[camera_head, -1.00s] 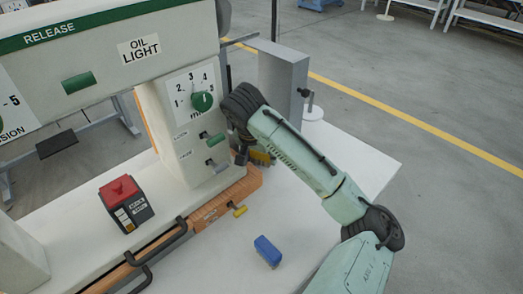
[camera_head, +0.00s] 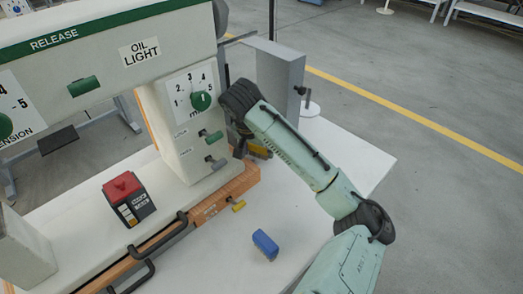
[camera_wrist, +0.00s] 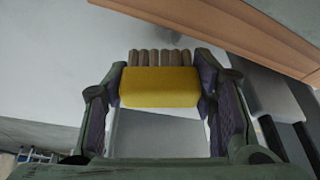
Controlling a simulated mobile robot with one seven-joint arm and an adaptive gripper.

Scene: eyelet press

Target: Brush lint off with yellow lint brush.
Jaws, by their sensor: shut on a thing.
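The yellow lint brush (camera_wrist: 160,88) is between the two fingers of my gripper (camera_wrist: 158,95) in the wrist view, with its brown bristles (camera_wrist: 160,57) pointing away from my palm. My gripper is shut on it. In the head view the yellow brush (camera_head: 258,151) shows partly behind my arm, beside the press column. There my gripper (camera_head: 246,143) is largely hidden by my own wrist. The white tabletop (camera_head: 320,170) lies around it. I cannot make out any lint, nor whether the bristles touch anything.
A blue brush (camera_head: 265,244) lies on the tabletop in front. A grey upright panel (camera_head: 283,75) stands behind. A red-topped box (camera_head: 128,198) is at left.

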